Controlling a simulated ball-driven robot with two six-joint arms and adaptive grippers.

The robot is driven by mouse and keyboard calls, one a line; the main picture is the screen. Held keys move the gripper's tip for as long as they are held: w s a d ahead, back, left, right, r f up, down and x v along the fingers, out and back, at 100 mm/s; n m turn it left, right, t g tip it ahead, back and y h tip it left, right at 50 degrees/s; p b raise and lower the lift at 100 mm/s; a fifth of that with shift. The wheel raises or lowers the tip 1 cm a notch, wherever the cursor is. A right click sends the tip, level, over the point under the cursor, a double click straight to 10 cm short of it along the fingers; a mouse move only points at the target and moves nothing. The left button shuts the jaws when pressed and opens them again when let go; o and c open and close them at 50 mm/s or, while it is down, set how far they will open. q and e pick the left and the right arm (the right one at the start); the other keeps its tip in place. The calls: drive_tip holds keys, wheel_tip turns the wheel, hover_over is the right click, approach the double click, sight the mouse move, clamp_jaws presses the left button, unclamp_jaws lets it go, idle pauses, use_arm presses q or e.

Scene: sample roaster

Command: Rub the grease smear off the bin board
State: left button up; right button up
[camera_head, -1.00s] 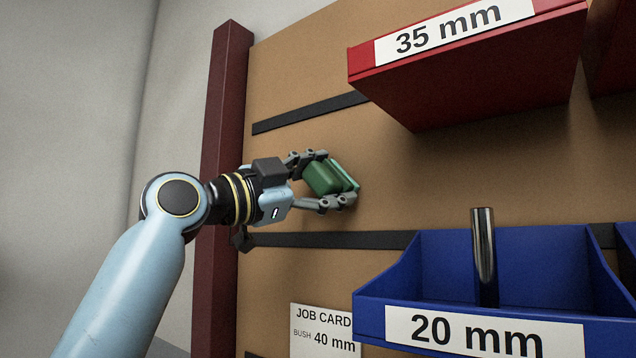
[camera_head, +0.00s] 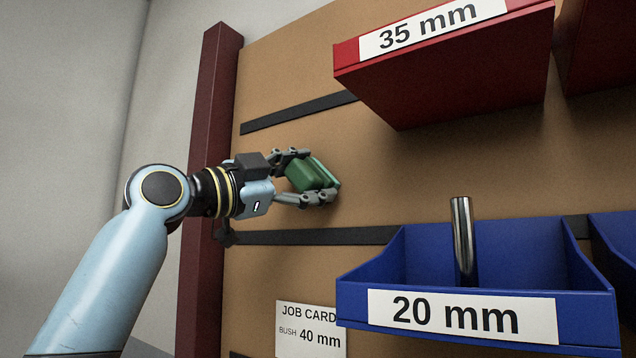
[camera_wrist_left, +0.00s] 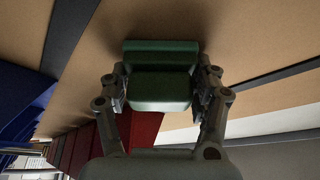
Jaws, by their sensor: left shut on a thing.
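The brown bin board (camera_head: 390,170) fills the middle of the head view. My left gripper (camera_head: 307,177) is shut on a green block-shaped pad (camera_head: 308,174), whose flat far face is at or very near the board; I cannot tell if it touches. In the left wrist view the pad (camera_wrist_left: 160,85) sits between both fingers, its wider green plate (camera_wrist_left: 160,46) towards the board. No grease smear shows on the visible board; it may be hidden behind the pad. My right gripper is in neither view.
A red 35 mm bin (camera_head: 450,75) juts out above right. A blue 20 mm bin (camera_head: 480,290) with a metal rod (camera_head: 463,240) is below right. Black rails (camera_head: 310,237) cross the board. A job card (camera_head: 311,328) hangs below, and a dark red post (camera_head: 208,190) stands left.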

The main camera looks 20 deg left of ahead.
sight(344, 170)
use_arm(q)
drive_tip(key=shift+a+r, duration=0.15)
drive_tip(key=shift+r, duration=0.1)
drive_tip(key=shift+s+d, duration=0.1)
drive_tip(key=shift+d, duration=0.3)
drive_tip(key=shift+s+d, duration=0.25)
drive_tip(key=shift+d, duration=0.5)
drive_tip(key=shift+s+d, duration=0.25)
drive_tip(key=shift+d, duration=0.5)
drive_tip(key=shift+w+a+f+b, duration=0.1)
drive_tip(key=shift+w+a+b, duration=0.2)
drive_tip(key=shift+a, duration=0.45)
drive_tip(key=shift+w+a+b, duration=0.2)
drive_tip(key=shift+a, duration=0.4)
drive_tip(key=shift+w+a+b, duration=0.2)
drive_tip(key=shift+a, duration=0.4)
drive_tip(key=shift+s, duration=0.15)
drive_tip(key=shift+s+a, duration=0.35)
drive_tip(key=shift+s, duration=0.55)
drive_tip(key=shift+s+a, duration=0.3)
drive_tip(key=shift+s, duration=0.65)
drive_tip(key=shift+s+a, duration=0.35)
drive_tip(key=shift+s, duration=0.55)
